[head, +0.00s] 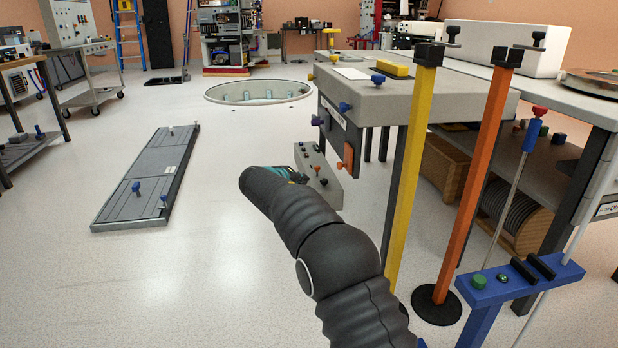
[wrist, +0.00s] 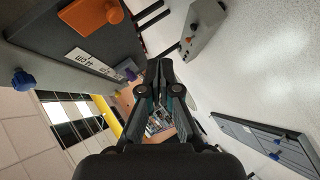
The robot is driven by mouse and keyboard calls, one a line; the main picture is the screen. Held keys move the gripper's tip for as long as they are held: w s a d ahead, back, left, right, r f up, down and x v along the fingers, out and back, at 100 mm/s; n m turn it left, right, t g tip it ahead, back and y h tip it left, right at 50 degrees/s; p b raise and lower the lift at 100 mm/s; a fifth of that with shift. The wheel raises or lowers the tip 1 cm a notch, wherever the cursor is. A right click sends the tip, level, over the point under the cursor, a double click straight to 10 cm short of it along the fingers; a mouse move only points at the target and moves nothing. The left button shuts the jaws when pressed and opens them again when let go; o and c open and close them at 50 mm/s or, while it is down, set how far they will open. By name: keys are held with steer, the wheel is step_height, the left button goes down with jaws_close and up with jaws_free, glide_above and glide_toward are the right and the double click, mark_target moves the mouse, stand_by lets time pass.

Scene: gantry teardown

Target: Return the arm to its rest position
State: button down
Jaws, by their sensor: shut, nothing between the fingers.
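My arm reaches up from the lower right in the head view, with its dark grey links bent toward the middle of the picture. My gripper (wrist: 166,68) is shut and empty in the wrist view, its two black fingers together. In the head view the gripper is mostly hidden behind my wrist, with only a small dark teal part showing. It is in the air left of the grey bench block (head: 415,97) and in front of a small grey box (head: 320,176) with knobs. I see no contact, but the exact gap cannot be told.
A yellow post (head: 412,160) and an orange post (head: 478,180) stand close to the right of my arm. A blue bracket (head: 520,282) is at the lower right. A grey panel (head: 150,178) lies on the left floor. A round floor pit (head: 258,88) is behind. The left-centre floor is clear.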

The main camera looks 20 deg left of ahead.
steer(key=s+d+f+g, duration=0.5)
steer(key=s+d+f, duration=0.2)
steer(key=s+f, duration=0.3)
steer(key=s+d+r+m+g+y+p, duration=0.1)
steer(key=s+d+r+m+p, duration=0.2)
steer(key=s+d+r, duration=0.4)
steer(key=s+d+r+m+y+p, duration=0.1)
steer(key=s+d+r+m+p, duration=0.2)
steer(key=s+d+r, duration=0.5)
steer(key=s+d+r+m+g+p, duration=0.1)
steer(key=s+d+r+m+p, duration=0.2)
steer(key=s+d, duration=2)
step_height(320, 180, up, 4)
steer(key=shift+d+r+m+g+y, duration=0.15)
steer(key=shift+d+m+g+y, duration=0.2)
steer(key=shift+d+m, duration=0.55)
